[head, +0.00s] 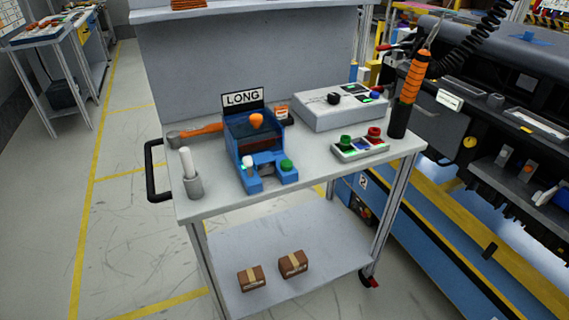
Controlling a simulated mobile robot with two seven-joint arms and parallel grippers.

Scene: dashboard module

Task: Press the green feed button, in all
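A blue device (245,150) with a "LONG" sign (243,98) stands on the trolley top. A green button (286,166) sits on its front right foot, and a white piece (248,162) sits on its front left foot. An orange knob (256,120) shows on its upper part. A small panel (360,150) to the right carries another green button (346,142) and a red button (374,133). No label I can read says which green button is the feed button. Neither of my grippers is in view.
A grey box (335,112) with a black knob stands behind the small panel. An orange and black tool (410,90) stands upright at the right. A grey cup (193,186) with a white stick stands at the front left. Two brown boxes (292,263) lie on the lower shelf.

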